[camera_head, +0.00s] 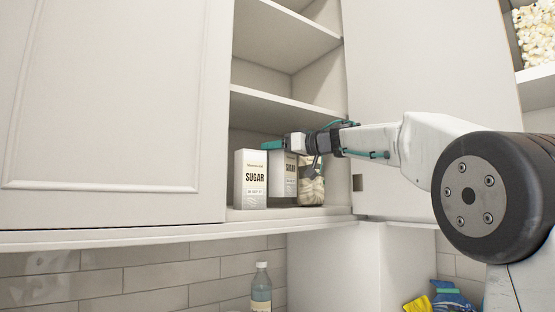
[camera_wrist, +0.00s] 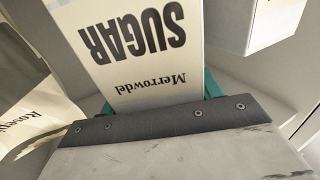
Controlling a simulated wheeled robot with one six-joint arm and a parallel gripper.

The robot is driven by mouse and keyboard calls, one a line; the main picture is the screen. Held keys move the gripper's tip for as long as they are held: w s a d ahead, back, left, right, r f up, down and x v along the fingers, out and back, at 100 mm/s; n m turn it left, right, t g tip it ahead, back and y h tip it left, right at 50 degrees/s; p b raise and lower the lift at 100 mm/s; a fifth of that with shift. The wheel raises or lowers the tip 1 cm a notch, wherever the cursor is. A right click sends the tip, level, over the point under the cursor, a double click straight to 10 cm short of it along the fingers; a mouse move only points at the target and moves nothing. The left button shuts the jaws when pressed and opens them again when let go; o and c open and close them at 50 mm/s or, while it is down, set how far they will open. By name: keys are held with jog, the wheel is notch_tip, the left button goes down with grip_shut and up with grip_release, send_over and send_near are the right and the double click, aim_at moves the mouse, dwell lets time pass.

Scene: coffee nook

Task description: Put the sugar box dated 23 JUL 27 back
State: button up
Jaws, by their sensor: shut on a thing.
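A white sugar box (camera_head: 285,178) stands inside the open cabinet, between another sugar box and a bag. My gripper (camera_head: 291,150) is shut on this middle box from above. In the wrist view the held sugar box (camera_wrist: 135,50) shows "SUGAR" and "Merrowdel" upside down, with teal fingers at its sides. Its date cannot be read. I cannot tell whether its base touches the shelf. The other sugar box (camera_head: 251,180) stands upright at the left, nearer the front; its date print is too small to read surely. It also shows in the wrist view (camera_wrist: 232,22).
A patterned bag (camera_head: 312,188) stands close at the right of the held box. The lower cabinet shelf (camera_head: 240,214) has a wall on its right and a shelf board (camera_head: 290,105) close above. A bottle (camera_head: 261,288) stands below the cabinet.

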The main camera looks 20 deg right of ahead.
aim_at(278, 159)
jog(key=shift+f, duration=1.55)
jog(key=o, duration=1.1)
jog(key=shift+s+r, duration=0.1)
jog(key=shift+r, duration=0.1)
jog(key=v, duration=1.2)
